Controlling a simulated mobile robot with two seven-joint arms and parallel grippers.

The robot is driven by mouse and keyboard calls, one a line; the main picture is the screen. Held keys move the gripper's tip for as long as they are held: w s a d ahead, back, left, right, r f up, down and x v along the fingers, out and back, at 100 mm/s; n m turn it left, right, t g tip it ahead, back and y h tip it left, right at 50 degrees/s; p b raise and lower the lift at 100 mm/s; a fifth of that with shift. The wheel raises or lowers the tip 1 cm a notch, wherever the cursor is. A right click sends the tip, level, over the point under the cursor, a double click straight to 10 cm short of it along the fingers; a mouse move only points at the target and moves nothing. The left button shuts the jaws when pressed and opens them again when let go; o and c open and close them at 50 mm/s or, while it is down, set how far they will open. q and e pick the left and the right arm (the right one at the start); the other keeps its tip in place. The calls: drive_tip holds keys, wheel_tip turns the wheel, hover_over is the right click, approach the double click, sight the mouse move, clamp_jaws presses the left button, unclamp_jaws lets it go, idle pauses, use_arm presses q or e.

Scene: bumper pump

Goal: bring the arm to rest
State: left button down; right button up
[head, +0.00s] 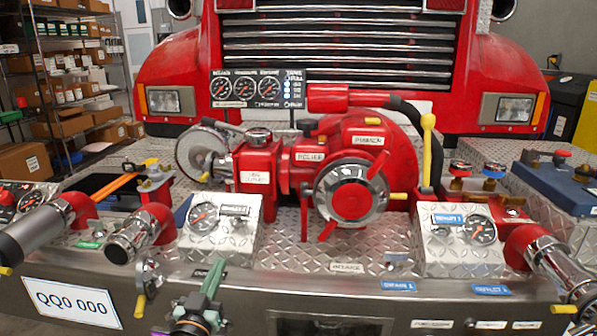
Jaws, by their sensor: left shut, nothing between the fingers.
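My left gripper (217,266) is at the bottom edge of the head view, left of centre. Its wrist and palm are low in the picture, and its narrow greenish fingers point up and slightly right. The fingers are together with nothing seen between them. They stand in front of the bumper's front edge (290,285) and partly cover a small green label. I cannot tell whether they touch it. My right gripper does not show.
The red pump (345,165) stands mid-bumper, with a left gauge box (238,238) and right gauge box (455,255). Chrome couplings (130,240) and a ring with a yellow handle (148,278) stick out at left. A chrome coupling (560,265) sticks out at right.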

use_arm(q)
drive_tip(key=s+d+f+m+g+h, duration=0.1)
drive_tip(key=s+f+g, duration=0.2)
drive_tip(key=s+f, duration=0.4)
drive_tip(key=s+d+f+g, duration=0.2)
drive_tip(key=s+f, duration=0.3)
drive_tip(key=f, duration=0.3)
drive_tip(key=s+d+f+g+h, duration=0.1)
drive_tip(key=s+d+f+g, duration=0.15)
drive_tip(key=s+f, duration=0.45)
drive_tip(key=s+d+f+g, duration=0.1)
drive_tip(key=s+f+g, duration=0.25)
drive_tip(key=s, duration=0.75)
wheel_tip(320, 180, up, 13)
drive_tip(key=s+a+p, duration=0.1)
drive_tip(key=a+p, duration=0.1)
drive_tip(key=p, duration=1.5)
drive_tip(key=shift+a+t+y, duration=0.3)
drive_tip(key=shift+a, duration=0.05)
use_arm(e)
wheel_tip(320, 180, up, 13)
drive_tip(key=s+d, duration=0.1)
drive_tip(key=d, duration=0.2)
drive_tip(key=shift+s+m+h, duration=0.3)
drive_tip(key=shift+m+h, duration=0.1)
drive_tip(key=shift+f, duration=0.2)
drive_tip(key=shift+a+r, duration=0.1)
